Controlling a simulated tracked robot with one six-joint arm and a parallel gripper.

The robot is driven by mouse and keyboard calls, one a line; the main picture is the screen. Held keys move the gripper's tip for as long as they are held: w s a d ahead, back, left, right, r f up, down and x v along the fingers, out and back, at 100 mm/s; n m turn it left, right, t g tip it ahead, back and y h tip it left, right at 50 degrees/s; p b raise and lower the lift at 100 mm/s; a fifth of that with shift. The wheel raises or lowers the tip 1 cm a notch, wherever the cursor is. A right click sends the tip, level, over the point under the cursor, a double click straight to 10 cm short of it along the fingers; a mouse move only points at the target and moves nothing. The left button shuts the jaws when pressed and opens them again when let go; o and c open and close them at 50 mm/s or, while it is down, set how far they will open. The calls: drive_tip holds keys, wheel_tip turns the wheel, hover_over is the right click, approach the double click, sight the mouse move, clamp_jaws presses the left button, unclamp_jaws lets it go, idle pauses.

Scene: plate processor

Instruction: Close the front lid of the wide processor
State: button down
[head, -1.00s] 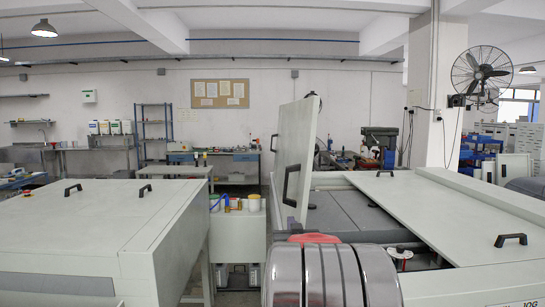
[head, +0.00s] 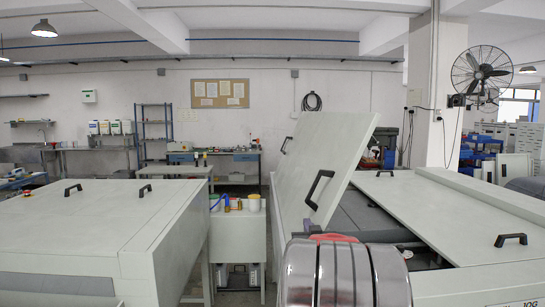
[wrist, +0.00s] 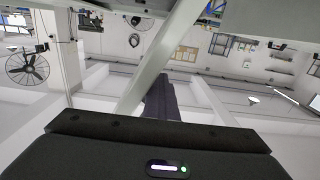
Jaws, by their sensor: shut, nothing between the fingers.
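The wide processor (head: 475,281) is the pale grey machine on the right in the head view. Its front lid (head: 325,160) is a pale panel raised at a slant, leaning right over the partly open dark interior (head: 372,222). Two black handles show on the lid, one of them a large handle (head: 319,189) near its lower part. My gripper (wrist: 160,92) shows as dark fingers in the wrist view, shut and empty. A pale slanting edge passes close beside the fingers; I cannot tell if they touch it.
A flat panel (head: 450,204) with black handles covers the processor's right part. Another pale machine (head: 90,215) stands at the left. Between them is a small stand (head: 238,235) with containers. A pillar with a fan (head: 478,75) stands behind.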

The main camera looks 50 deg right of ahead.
drive_tip(key=shift+s+d+f, duration=0.1)
drive_tip(key=shift+s+d, duration=0.4)
drive_tip(key=shift+s, duration=0.1)
drive_tip(key=shift+s+d+f, duration=0.4)
drive_tip(key=shift+s+d, duration=0.15)
drive_tip(key=shift+s, duration=0.05)
drive_tip(key=shift+s+d+f, duration=0.35)
drive_tip(key=shift+s+d, duration=0.15)
drive_tip(key=shift+s, duration=0.1)
drive_tip(key=shift+s+d+f, duration=0.95)
drive_tip(key=shift+s+f, duration=0.1)
drive_tip(key=shift+f, duration=0.1)
